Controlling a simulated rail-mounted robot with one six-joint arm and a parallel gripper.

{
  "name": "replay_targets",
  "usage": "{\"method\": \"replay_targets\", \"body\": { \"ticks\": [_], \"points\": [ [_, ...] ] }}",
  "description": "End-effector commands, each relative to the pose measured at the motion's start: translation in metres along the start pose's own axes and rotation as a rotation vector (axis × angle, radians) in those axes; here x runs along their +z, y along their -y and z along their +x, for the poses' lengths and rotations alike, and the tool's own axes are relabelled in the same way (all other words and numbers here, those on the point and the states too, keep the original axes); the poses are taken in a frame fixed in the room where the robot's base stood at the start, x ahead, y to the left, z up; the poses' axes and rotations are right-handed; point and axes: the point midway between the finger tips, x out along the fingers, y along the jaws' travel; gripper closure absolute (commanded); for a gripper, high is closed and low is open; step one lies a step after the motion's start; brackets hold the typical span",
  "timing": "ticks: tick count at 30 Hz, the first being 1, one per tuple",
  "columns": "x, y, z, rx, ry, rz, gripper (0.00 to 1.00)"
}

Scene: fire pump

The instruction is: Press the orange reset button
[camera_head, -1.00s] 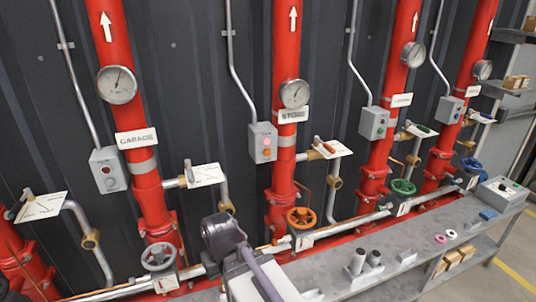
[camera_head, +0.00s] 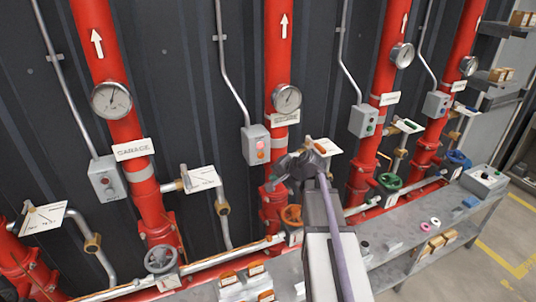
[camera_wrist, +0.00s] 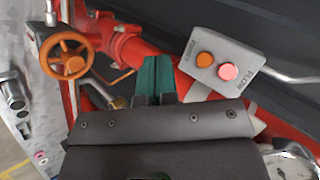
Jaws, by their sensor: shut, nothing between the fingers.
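The orange reset button (camera_head: 261,155) is the lower round button on a grey box (camera_head: 249,137) on the wall beside the second red pipe. In the wrist view the orange button (camera_wrist: 204,59) sits on the same box, next to a lit pinkish-red light (camera_wrist: 228,71) near the word FLOW. My gripper (camera_wrist: 158,62) shows there as shut teal fingers with nothing between them. The fingers are left of the box in the wrist view and apart from the button. In the head view my gripper (camera_head: 282,172) is in front of the pipe, right of and below the box; its tips are hard to make out.
An orange handwheel (camera_head: 292,215) is below my gripper and shows in the wrist view (camera_wrist: 67,57). A pressure gauge (camera_head: 287,99) is above it. Similar grey boxes stand by the other pipes. A grey bench (camera_head: 400,258) with small parts runs along the front.

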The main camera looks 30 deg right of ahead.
Motion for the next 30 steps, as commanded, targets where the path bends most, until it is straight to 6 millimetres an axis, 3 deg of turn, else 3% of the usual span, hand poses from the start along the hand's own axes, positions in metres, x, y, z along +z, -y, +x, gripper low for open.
{"method": "replay_targets", "body": {
  "ticks": [14, 30],
  "points": [
    [-0.004, 0.003, 0.005, 0.001, -0.005, 0.010, 1.00],
    [-0.041, 0.039, 0.054, 0.001, -0.004, 0.010, 1.00]
  ]
}}
